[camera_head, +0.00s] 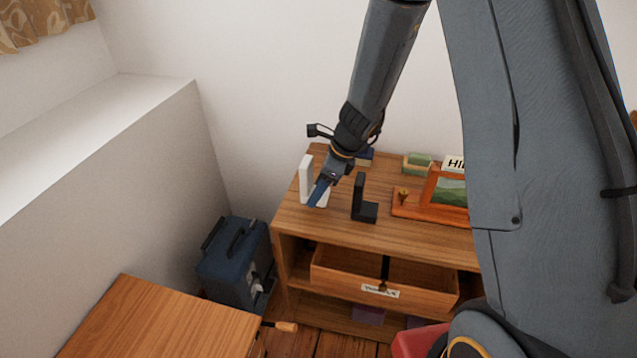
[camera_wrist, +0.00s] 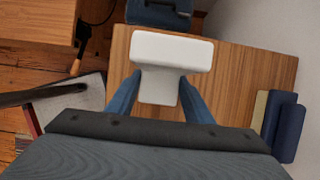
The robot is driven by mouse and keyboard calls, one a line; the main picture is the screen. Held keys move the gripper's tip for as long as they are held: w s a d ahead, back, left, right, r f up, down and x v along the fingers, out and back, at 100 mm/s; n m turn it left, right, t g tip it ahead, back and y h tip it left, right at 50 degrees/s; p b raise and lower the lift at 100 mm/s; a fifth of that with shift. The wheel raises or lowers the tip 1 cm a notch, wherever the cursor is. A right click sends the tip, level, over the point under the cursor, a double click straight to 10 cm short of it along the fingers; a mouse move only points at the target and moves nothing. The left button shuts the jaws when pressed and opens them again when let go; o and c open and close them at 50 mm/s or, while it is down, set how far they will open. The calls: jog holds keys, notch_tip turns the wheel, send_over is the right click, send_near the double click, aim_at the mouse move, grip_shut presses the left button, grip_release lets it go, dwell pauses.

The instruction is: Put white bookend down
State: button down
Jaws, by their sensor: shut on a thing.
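The white bookend (camera_head: 306,178) is an L-shaped piece at the left end of the wooden dresser top (camera_head: 340,225). My gripper (camera_head: 320,191) is at the bookend from above, its blue fingers on it. In the wrist view the bookend (camera_wrist: 172,52) lies between the two blue fingers of my gripper (camera_wrist: 159,98), which are shut on it. I cannot tell whether its base touches the dresser top. A black bookend (camera_head: 361,198) stands upright to the right, apart from it.
A framed picture (camera_head: 448,190) and a green box (camera_head: 417,164) stand further right on the dresser. Its labelled drawer (camera_head: 345,276) is pulled open. A blue case (camera_head: 235,262) stands on the floor to the left. A wooden table (camera_head: 150,325) is at the lower left.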

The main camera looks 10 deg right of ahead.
jog(key=shift+f, duration=1.2)
jog(key=shift+f, duration=0.2)
jog(key=c, duration=0.9)
grip_release()
jog(key=v, duration=1.1)
jog(key=s+d+r+n+h, duration=0.2)
jog(key=s+d+r+n, duration=0.1)
jog(key=s+n, duration=0.7)
jog(key=s+d+r+n+g+h, duration=0.1)
jog(key=s+d+n, duration=0.3)
jog(key=s+n, duration=0.6)
jog(key=shift+r+n+h, duration=0.6)
jog(key=shift+r+n, duration=0.3)
jog(key=shift+n, duration=0.3)
